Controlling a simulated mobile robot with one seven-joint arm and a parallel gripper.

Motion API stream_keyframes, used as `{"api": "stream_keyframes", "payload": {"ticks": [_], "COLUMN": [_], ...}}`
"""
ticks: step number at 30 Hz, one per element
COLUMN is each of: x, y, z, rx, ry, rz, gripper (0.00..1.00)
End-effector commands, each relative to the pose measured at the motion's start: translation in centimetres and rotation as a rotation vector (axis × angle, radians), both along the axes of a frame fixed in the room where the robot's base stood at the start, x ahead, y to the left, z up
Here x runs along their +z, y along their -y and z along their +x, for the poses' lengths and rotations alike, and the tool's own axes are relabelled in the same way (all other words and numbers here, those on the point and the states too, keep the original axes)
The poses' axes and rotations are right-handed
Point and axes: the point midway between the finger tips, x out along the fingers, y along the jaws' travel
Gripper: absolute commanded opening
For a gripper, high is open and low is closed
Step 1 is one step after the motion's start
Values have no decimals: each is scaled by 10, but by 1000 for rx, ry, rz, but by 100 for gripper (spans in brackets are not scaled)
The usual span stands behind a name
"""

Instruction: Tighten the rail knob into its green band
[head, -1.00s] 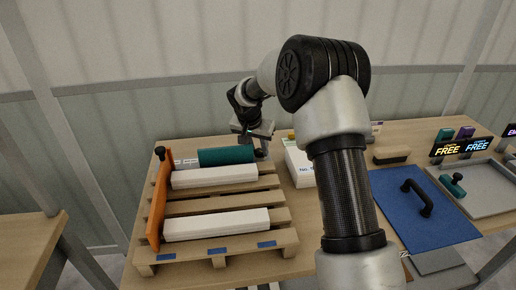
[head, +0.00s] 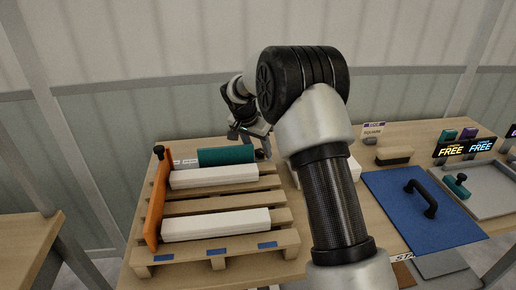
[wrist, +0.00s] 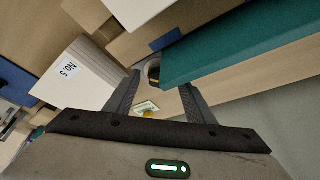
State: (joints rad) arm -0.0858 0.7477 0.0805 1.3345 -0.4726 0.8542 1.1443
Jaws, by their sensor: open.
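My gripper (head: 248,142) is open near the right end of a teal block (head: 226,156) on the pallet. In the wrist view its two fingers (wrist: 160,88) stand apart, with a pale round-ended piece (wrist: 153,72) showing between them, beside the teal block (wrist: 235,45). I cannot tell whether that piece is the rail knob. A small card with a green patch (wrist: 147,107) lies beyond the fingers. A black knob (head: 158,150) sits atop the far end of an orange rail (head: 155,205) at the pallet's left. No green band on a knob can be made out.
Two long white blocks (head: 215,224) (head: 213,177) lie on the wooden pallet (head: 215,249). A white box marked No. 5 (wrist: 75,72) stands beside the gripper. A blue mat (head: 395,215) with a black handle (head: 421,199) and a grey tray (head: 490,205) are at right.

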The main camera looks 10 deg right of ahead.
Motion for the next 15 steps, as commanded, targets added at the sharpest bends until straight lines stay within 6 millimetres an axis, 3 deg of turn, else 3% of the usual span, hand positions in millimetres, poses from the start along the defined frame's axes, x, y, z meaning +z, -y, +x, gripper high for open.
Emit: {"api": "stream_keyframes", "payload": {"ticks": [8, 15], "x": [22, 75], "y": [-6, -21], "z": [-5, -22], "rx": [1, 2], "ry": [3, 4], "rz": [1, 0], "gripper": [49, 49]}}
